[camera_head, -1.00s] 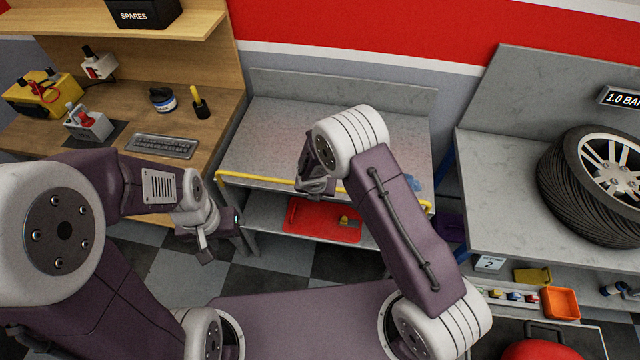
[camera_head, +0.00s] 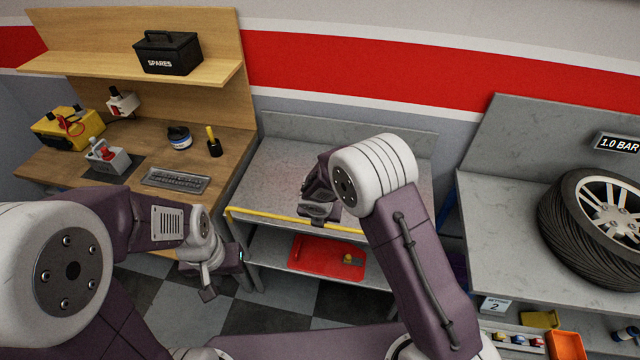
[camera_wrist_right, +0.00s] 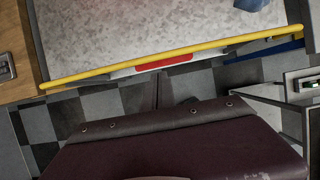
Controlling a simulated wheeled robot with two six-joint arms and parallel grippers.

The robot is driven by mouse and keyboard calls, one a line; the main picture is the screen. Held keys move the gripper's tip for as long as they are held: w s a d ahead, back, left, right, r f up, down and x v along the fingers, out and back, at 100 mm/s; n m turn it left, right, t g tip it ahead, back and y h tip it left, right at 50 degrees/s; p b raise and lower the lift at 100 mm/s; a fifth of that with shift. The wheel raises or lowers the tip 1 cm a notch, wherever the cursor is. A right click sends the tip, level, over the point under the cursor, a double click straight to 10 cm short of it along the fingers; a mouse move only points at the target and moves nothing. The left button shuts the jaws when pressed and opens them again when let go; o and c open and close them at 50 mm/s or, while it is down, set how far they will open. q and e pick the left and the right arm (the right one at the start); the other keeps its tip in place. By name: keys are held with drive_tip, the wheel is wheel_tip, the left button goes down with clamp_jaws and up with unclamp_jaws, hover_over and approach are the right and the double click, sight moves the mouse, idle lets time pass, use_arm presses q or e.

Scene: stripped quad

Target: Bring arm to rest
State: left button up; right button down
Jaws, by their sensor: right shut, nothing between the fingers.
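My left arm comes in from the left, and its gripper (camera_head: 207,290) hangs over the checkered floor in front of the wooden bench. Its fingers are small and partly hidden, so I cannot tell how far apart they are. My right arm rises from the lower right and bends at a large white joint. The right gripper (camera_head: 318,212) is over the front part of the grey middle bench, near its yellow edge, partly hidden by its own wrist. It is shut and holds nothing. The right wrist view shows a purple link of mine in the foreground.
The grey middle bench (camera_head: 275,175) has a yellow front edge (camera_head: 250,215) and a red tray (camera_head: 305,258) on its lower shelf. A tyre (camera_head: 570,220) lies on the right bench.

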drive_tip(key=w+d+r+m+t+b, duration=0.1)
drive_tip(key=w+d+m+b, duration=0.15)
drive_tip(key=d+b, duration=0.25)
drive_tip(key=s+d+m+b, duration=0.5)
drive_tip(key=s+d+m, duration=0.1)
drive_tip(key=d+m, duration=0.15)
drive_tip(key=s+f+m+g+y+b, duration=0.1)
drive_tip(key=s+f+m+g, duration=0.2)
drive_tip(key=s+m, duration=1.4)
drive_tip(key=m+g, duration=0.1)
drive_tip(key=m, duration=0.5)
drive_tip(key=shift+d+f, duration=0.15)
drive_tip(key=shift+d, duration=0.05)
drive_tip(key=shift+s, duration=0.1)
